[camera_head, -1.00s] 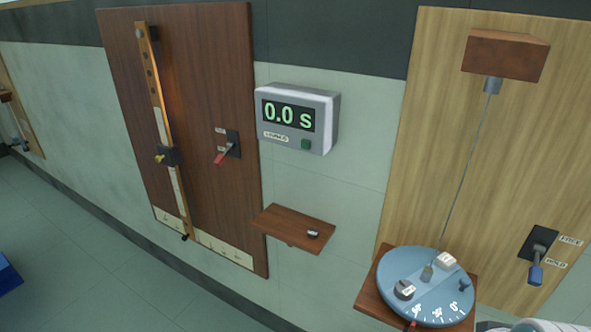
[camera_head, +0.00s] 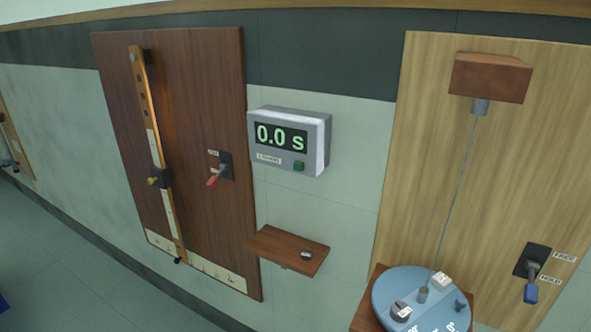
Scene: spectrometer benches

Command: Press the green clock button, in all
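The grey wall clock (camera_head: 288,142) hangs between two wooden panels and reads "0.0 s" in green digits. Its green button (camera_head: 299,166) sits at the lower right of the clock's front face. Nothing touches the button and nothing covers it. A small label is to the left of the button, too blurred to read. My gripper is not in view.
A dark wood panel (camera_head: 218,90) at left carries a pendulum rod and a red-handled switch (camera_head: 215,178). A small shelf (camera_head: 268,242) below the clock holds a small dark item. At right are a blue dial disc (camera_head: 388,292) and a blue-handled switch (camera_head: 530,291).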

